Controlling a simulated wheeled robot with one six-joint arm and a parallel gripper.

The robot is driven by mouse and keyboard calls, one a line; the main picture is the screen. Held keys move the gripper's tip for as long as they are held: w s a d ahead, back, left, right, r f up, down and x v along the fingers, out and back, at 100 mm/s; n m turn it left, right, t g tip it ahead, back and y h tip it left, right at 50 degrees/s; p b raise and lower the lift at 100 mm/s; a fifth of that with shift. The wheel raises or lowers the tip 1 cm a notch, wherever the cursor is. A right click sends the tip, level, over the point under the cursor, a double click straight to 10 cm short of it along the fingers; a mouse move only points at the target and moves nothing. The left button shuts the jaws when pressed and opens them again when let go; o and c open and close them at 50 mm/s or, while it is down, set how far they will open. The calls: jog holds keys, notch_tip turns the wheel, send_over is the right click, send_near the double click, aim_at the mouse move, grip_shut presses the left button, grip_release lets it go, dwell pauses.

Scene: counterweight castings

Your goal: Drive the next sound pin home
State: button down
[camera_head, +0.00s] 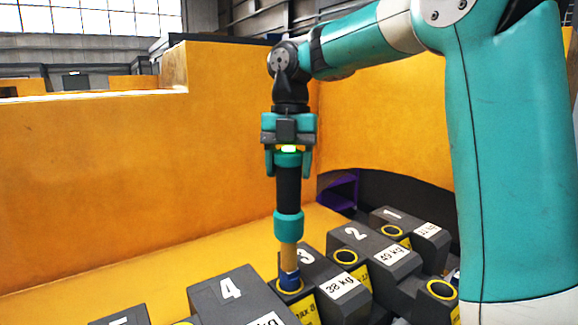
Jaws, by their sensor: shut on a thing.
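My gripper (289,168) points straight down and is shut on the top of a driving tool (288,190). The tool is upright, with a black body, teal bands and a tan lower rod. The rod's lower end meets the top of a blue pin (289,279) in the picture; I cannot tell whether they touch or press. The pin stands upright in a yellow-ringed hole on the casting numbered 3 (320,270), labelled 38 kg. Part of the pin shows above the ring. Its depth in the hole is hidden.
Dark castings 2 (365,234) and 1 (402,214) sit behind to the right, with empty-looking yellow-ringed holes. Casting 4 (230,290) is in front to the left; casting 5 (120,321) is cut off. Yellow walls (120,170) stand behind. A purple object (340,190) lies at the back.

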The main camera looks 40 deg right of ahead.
aim_at(290, 150)
jog(key=shift+s+f+b, duration=0.15)
jog(key=shift+f+b, duration=0.25)
jog(key=shift+b, duration=0.05)
jog(key=shift+f+b, duration=1.85)
jog(key=shift+b, duration=0.3)
dwell(1.2)
jog(key=shift+r, duration=0.1)
notch_tip(290, 150, up, 10)
jog(key=p, duration=1)
jog(key=shift+r, duration=0.1)
